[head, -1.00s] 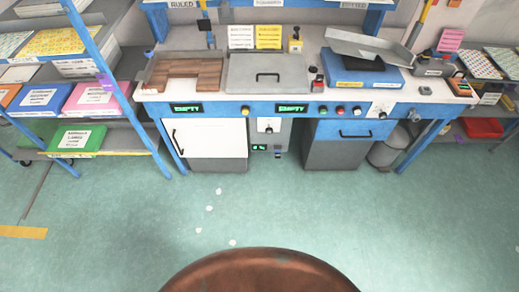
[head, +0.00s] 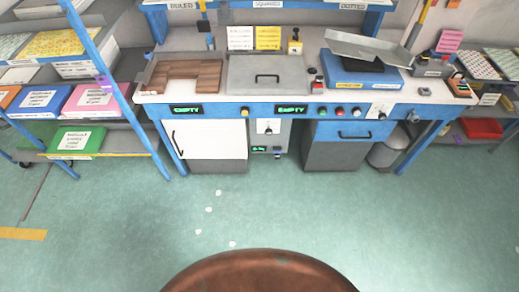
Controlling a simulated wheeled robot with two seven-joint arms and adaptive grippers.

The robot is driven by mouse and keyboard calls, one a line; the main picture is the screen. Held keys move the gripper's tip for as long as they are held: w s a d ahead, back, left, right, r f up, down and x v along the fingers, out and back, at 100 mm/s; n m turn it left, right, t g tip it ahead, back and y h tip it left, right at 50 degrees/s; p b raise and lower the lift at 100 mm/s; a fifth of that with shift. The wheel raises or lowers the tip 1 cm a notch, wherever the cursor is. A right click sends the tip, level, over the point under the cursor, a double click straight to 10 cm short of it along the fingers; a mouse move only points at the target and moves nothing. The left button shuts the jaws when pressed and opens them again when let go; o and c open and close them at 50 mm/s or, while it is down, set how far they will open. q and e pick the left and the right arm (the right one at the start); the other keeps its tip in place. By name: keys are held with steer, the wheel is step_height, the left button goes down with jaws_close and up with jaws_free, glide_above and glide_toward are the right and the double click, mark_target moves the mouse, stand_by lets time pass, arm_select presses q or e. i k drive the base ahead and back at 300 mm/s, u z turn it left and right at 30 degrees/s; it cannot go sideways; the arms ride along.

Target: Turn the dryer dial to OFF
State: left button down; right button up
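Two dials show in the head view, and I cannot tell from labels which is the dryer's. One dark knob on a white plate (head: 268,127) is on a grey unit below the bench, between two cabinets. The other dark knob on a white plate (head: 381,113) is on the right of the blue bench front. Their markings are too small to read. A small green-lit display (head: 259,149) sits low on the grey unit. Neither of my grippers is in view.
The workbench (head: 215,98) carries brown slats (head: 185,75), a grey lidded box (head: 268,75) and a blue box (head: 358,80). A shelf rack (head: 90,100) stands left, and a grey bin (head: 386,152) right. The green floor (head: 330,220) before the bench is mostly clear.

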mark_target(268, 131)
steer(key=u, duration=0.55)
steer(key=k, duration=1.3)
steer(key=z, duration=0.35)
steer(key=i, duration=1.65)
steer(key=u, duration=0.85)
